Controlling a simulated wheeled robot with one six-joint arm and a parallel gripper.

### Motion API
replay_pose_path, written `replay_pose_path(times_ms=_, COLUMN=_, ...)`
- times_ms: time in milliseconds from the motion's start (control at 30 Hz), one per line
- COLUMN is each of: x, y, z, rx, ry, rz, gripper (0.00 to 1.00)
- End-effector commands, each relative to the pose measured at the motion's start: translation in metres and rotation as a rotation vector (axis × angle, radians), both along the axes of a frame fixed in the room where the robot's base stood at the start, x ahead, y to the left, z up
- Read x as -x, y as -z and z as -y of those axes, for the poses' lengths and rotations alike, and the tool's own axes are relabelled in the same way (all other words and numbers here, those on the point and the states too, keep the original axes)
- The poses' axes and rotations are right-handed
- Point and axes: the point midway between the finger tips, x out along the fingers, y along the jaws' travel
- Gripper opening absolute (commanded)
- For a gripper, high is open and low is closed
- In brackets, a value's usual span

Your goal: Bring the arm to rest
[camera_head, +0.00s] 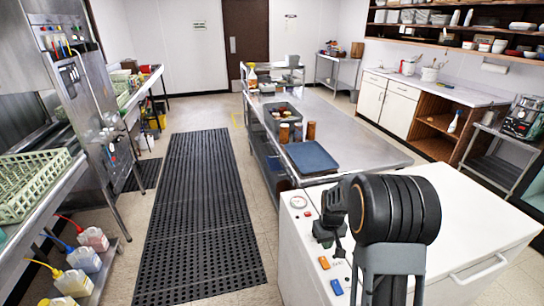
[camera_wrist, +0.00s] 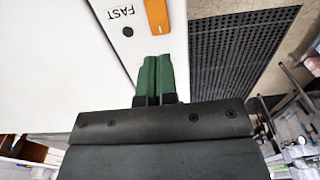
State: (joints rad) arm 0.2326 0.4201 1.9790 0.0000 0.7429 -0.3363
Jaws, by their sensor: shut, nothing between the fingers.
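My gripper (camera_head: 338,250) hangs low beside the black arm joint, over the front left part of a white appliance (camera_head: 465,215). In the wrist view its green fingers (camera_wrist: 156,62) are pressed together with nothing between them. An orange switch (camera_wrist: 157,16) lies just beyond the fingertips, with the label "FAST" beside it. I cannot tell whether the fingertips touch the white surface. In the head view the orange switch (camera_head: 324,262) and a blue switch (camera_head: 336,287) show just below the gripper.
A steel table (camera_head: 375,150) with a blue tray (camera_head: 311,157) and jars stands behind the appliance. A black floor mat (camera_head: 197,215) covers the aisle at left. A steel counter with a green rack (camera_head: 30,187) and several bottles is at far left.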

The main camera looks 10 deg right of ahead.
Motion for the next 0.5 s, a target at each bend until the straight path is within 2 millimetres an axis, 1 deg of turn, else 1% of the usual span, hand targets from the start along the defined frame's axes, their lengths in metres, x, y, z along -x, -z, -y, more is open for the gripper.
replay_pose_path(times_ms=67, x=0.005, y=0.002, z=-0.001, rx=-0.004, ry=0.040, rz=-0.020, gripper=0.00)
replay_pose_path(times_ms=100, x=0.015, y=0.006, z=-0.003, rx=-0.010, ry=0.067, rz=-0.050, gripper=0.00)
replay_pose_path(times_ms=133, x=0.024, y=0.006, z=-0.006, rx=-0.013, ry=0.090, rz=-0.071, gripper=0.00)
replay_pose_path(times_ms=167, x=0.032, y=0.000, z=-0.008, rx=-0.013, ry=0.112, rz=-0.076, gripper=0.00)
replay_pose_path(times_ms=267, x=0.051, y=-0.026, z=-0.019, rx=-0.008, ry=0.155, rz=-0.061, gripper=0.00)
replay_pose_path(times_ms=333, x=0.066, y=-0.048, z=-0.029, rx=-0.003, ry=0.177, rz=-0.037, gripper=0.00)
replay_pose_path(times_ms=500, x=0.105, y=-0.098, z=-0.054, rx=0.003, ry=0.199, rz=0.065, gripper=0.00)
